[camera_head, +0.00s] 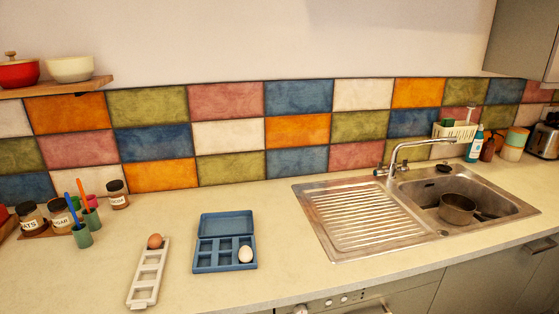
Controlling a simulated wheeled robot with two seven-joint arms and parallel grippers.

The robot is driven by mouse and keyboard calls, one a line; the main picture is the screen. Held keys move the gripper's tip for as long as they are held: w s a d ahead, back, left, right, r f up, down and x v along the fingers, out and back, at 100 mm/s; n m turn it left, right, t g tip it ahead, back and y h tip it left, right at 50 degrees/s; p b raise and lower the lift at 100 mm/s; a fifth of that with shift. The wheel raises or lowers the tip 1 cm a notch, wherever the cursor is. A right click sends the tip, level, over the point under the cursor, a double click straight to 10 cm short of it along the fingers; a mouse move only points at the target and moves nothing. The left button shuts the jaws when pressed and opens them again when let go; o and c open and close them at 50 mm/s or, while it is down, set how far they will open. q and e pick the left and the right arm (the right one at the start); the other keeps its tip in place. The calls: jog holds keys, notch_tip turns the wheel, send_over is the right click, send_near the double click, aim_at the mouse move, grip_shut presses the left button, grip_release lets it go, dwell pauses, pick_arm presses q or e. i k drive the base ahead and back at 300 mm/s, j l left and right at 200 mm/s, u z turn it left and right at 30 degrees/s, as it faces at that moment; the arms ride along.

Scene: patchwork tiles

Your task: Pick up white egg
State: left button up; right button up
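A white egg (245,254) sits upright in the right part of an open blue box (225,268) with several compartments, on the countertop left of the sink. The box's lid (226,223) stands raised at the back. The other compartments that I can see look empty. A brown egg (154,241) sits in the far end of a narrow white tray (141,303) to the left of the box. Neither of my grippers shows in the head view.
A metal sink (425,177) with a ribbed drainboard (362,215), a faucet (420,142) and a pot (457,208) is at the right. Green cups (83,237) with utensils and several jars (118,194) stand at the left. The counter around the box is clear.

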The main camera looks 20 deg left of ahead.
aim_at(246, 255)
jog(key=u, duration=1.05)
